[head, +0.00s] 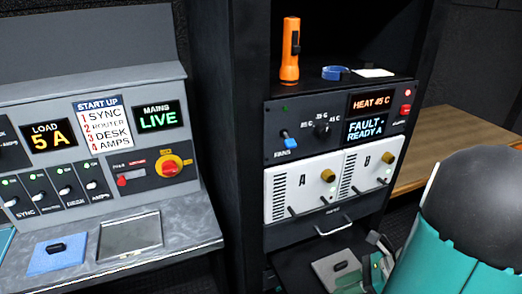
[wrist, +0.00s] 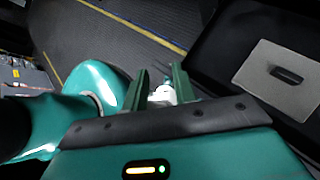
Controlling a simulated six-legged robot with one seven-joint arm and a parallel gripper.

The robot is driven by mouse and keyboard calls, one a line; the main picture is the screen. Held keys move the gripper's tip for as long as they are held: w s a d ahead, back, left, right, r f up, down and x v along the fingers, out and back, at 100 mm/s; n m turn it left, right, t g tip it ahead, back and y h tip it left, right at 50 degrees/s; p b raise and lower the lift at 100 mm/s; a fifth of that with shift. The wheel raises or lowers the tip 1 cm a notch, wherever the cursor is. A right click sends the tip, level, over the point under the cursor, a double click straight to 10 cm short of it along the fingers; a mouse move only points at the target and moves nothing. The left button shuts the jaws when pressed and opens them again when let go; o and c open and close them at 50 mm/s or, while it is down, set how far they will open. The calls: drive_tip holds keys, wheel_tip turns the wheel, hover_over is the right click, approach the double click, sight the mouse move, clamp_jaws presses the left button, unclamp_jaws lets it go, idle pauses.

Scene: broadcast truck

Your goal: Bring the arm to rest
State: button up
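My gripper (wrist: 160,72) shows in the wrist view with its two green fingers apart. Nothing is visibly clasped between them; a small white and teal part shows beyond the gap, and I cannot tell what it is. In the head view my gripper (head: 378,262) is low at the right, partly hidden by my teal arm. It is beside a grey plate with a dark handle (head: 325,270) on a black surface below the rack. That plate is at the right in the wrist view (wrist: 256,70), apart from the fingers.
The rack holds amplifier units A (head: 298,192) and B (head: 366,178) under a panel reading FAULT - READY A. An orange flashlight (head: 290,55) stands above, beside a blue tape roll (head: 334,72). A control desk (head: 180,232) is left; a wooden table (head: 450,140) is right. Open floor (wrist: 90,45) shows.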

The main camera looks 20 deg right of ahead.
drive_tip(key=w+a+r+n+t+h, duration=0.1)
drive_tip(key=w+a+r+n+h, duration=0.2)
drive_tip(key=a+r+n+h, duration=0.6)
drive_tip(key=a+r+n, duration=0.8)
drive_tip(key=a+n, duration=0.1)
drive_tip(key=n, duration=0.9)
drive_tip(key=shift+r+n, duration=0.4)
drive_tip(key=shift+d, duration=0.1)
